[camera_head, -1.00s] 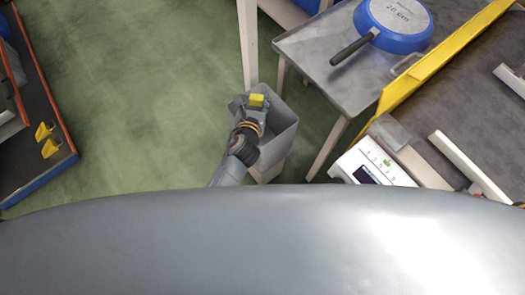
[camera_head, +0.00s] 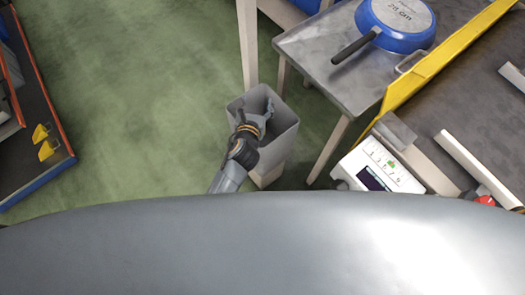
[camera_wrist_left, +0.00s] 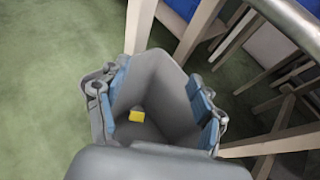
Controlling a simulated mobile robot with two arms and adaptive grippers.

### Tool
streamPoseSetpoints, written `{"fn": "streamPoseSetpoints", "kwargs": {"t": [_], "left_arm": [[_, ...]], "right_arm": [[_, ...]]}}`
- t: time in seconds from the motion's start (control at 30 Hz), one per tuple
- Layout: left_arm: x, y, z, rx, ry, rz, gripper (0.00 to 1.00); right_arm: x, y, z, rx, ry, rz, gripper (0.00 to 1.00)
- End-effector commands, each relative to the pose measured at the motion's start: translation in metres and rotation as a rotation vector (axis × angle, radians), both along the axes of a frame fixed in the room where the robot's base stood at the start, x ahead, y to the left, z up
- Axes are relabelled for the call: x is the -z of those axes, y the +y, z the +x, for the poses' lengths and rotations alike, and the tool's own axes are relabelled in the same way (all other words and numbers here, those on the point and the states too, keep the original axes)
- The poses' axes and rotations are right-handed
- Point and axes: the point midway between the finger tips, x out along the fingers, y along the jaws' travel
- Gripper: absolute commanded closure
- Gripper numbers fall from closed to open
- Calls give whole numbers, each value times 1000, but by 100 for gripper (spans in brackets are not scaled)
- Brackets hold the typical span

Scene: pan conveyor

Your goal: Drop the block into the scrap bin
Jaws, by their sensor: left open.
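The grey scrap bin (camera_head: 282,135) stands on the floor left of the metal table, its open top facing up. My left gripper (camera_head: 254,106) is over the bin's mouth with its fingers spread and nothing between them. In the left wrist view, the small yellow block (camera_wrist_left: 137,115) lies down inside the bin (camera_wrist_left: 165,65), between and beyond the open fingers. The block is hidden in the head view. My right gripper is not in view.
A metal table (camera_head: 320,52) with a blue pan (camera_head: 413,40) stands right of the bin. A yellow-edged conveyor (camera_head: 480,90) and a white control box (camera_head: 375,165) are farther right. Green floor (camera_head: 140,110) is clear to the left, up to an orange-edged rack (camera_head: 42,110).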

Motion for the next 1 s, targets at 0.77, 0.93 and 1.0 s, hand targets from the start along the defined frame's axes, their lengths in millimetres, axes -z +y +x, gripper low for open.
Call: {"fn": "streamPoseSetpoints", "kwargs": {"t": [0.77,0.93,1.0], "left_arm": [[-43,19,-104,0,2,1,33],[-46,20,-109,0,0,0,33],[-46,20,-109,0,0,0,33]], "right_arm": [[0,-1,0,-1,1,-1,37],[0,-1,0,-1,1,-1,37],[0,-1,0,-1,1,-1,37]]}}
